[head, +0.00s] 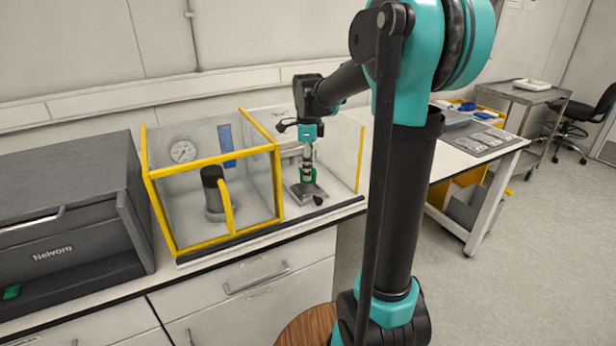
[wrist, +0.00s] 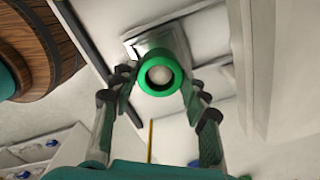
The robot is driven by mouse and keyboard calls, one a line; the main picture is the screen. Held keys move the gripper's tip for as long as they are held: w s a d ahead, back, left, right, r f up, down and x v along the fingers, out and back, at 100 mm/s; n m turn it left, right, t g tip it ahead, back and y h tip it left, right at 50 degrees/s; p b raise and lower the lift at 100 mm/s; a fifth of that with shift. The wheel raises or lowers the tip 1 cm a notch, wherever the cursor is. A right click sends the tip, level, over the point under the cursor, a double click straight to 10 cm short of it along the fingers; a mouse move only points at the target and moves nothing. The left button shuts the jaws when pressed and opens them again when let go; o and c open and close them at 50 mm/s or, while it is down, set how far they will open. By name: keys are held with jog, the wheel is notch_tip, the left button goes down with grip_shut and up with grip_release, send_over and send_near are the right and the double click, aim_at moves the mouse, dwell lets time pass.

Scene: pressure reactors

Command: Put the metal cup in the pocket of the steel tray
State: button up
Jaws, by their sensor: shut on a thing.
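My gripper (head: 307,160) points down behind the clear panels on the bench. A small steel stand (head: 308,194) with a black knob is directly below the gripper. A flat grey tray (head: 478,141) with pockets, apparently the steel tray, lies on the white table at right, away from the gripper.
A yellow-framed clear enclosure (head: 160,205) holding a dark-topped cylinder (head: 213,190) stands left of the gripper. Blue items lie behind the tray. A wooden round top (head: 303,327) is in front of the bench.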

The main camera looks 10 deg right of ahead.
jog(key=shift+f, duration=1.7)
jog(key=o, duration=1.3)
jog(key=shift+f, duration=0.1)
jog(key=shift+c, duration=0.2)
notch_tip(320, 180, up, 12)
